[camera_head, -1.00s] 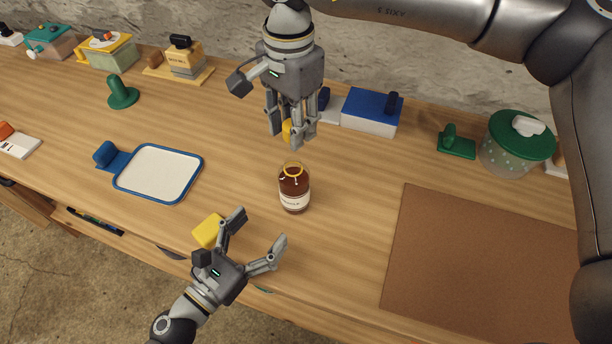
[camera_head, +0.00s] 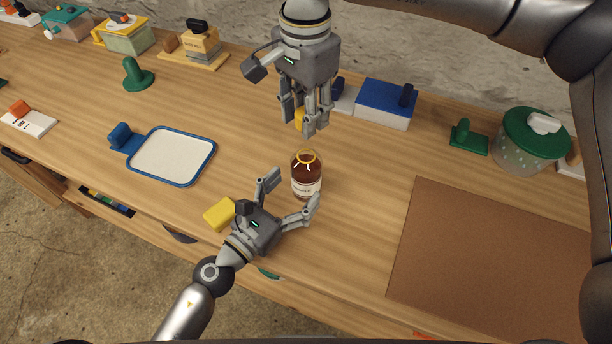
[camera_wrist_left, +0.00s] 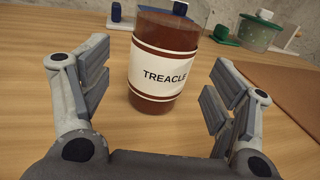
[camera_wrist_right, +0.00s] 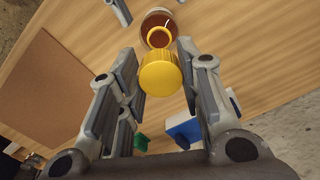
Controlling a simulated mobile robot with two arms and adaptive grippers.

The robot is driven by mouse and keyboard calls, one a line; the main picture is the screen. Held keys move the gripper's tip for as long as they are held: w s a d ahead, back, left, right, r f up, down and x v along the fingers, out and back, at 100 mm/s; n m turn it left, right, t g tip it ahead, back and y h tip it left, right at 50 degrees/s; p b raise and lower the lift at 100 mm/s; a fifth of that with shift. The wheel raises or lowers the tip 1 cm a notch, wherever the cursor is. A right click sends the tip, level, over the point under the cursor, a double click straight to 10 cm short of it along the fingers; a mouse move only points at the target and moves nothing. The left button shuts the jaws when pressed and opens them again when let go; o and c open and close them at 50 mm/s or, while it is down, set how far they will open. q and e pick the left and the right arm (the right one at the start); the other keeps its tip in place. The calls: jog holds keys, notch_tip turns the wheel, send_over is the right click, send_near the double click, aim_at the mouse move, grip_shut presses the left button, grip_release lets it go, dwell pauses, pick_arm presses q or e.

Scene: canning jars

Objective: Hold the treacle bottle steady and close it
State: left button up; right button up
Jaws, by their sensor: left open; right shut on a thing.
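The treacle bottle (camera_head: 306,177) is brown with a white label and a yellow rim at its open mouth. It stands upright on the table. In the left wrist view the bottle (camera_wrist_left: 160,68) shows between the open fingers of my left gripper (camera_head: 292,196), which do not appear to touch it. My right gripper (camera_head: 312,124) is above and behind the bottle, shut on a yellow cap (camera_wrist_right: 159,73). In the right wrist view the bottle's open mouth (camera_wrist_right: 159,37) lies beyond the cap, apart from it.
A yellow block (camera_head: 219,213) lies beside my left gripper. A blue-rimmed tray (camera_head: 213,160) is at left, a brown mat (camera_head: 490,250) at right. A blue-topped box (camera_head: 386,103) and a green-lidded jar (camera_head: 530,140) stand at the back.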

aim_at(305, 150)
pick_arm(q)
jog(key=shift+x, duration=2.05)
jog(key=c, duration=1.6)
jog(key=shift+o, duration=0.2)
pick_arm(e)
jog(key=shift+f, duration=2.5)
jog(key=shift+f, duration=0.85)
jog(key=shift+f, duration=0.55)
